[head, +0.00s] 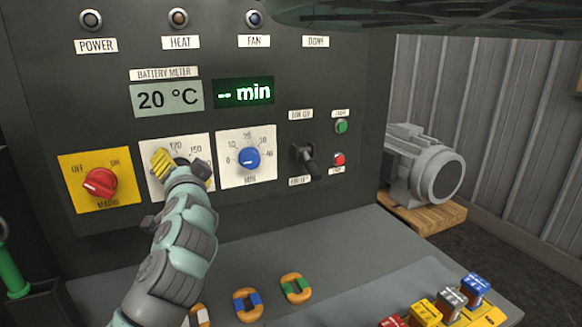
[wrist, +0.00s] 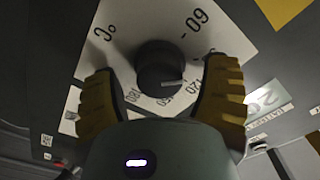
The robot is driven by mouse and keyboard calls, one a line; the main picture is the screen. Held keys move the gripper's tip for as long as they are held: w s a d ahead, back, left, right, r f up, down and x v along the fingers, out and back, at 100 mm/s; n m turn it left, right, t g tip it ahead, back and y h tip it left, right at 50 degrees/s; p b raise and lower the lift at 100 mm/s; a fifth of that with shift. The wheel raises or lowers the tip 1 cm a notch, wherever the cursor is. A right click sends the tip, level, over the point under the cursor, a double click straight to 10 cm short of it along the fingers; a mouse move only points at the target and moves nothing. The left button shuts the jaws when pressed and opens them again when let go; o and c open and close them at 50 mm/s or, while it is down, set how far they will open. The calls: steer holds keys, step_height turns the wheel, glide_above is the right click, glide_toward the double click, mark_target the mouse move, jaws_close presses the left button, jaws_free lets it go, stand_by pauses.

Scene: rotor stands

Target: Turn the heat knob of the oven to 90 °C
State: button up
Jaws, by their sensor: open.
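The heat knob (wrist: 160,66) is black and round on a white dial plate (head: 159,187) with printed temperature numbers. In the wrist view, "60" shows at the upper right and "120" below it, upside down. A small light mark shows near the knob's lower edge; I cannot tell which number it points to. My gripper (wrist: 160,75) is open, with a yellow fingertip on each side of the knob. I cannot tell whether either finger touches it. In the head view my gripper (head: 182,166) hides most of the knob and dial. The temperature display (head: 167,97) reads 20 °C.
The red mains knob (head: 100,183) is close on the left and the blue minutes knob (head: 249,158) close on the right. A black lever (head: 305,159) stands further right. Rings (head: 247,304) and coloured blocks (head: 425,313) are on the bench (head: 300,250) below.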

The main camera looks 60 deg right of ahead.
steer(key=shift+s, duration=0.1)
steer(key=v, duration=0.7)
steer(key=shift+s, duration=0.2)
stand_by(0.4)
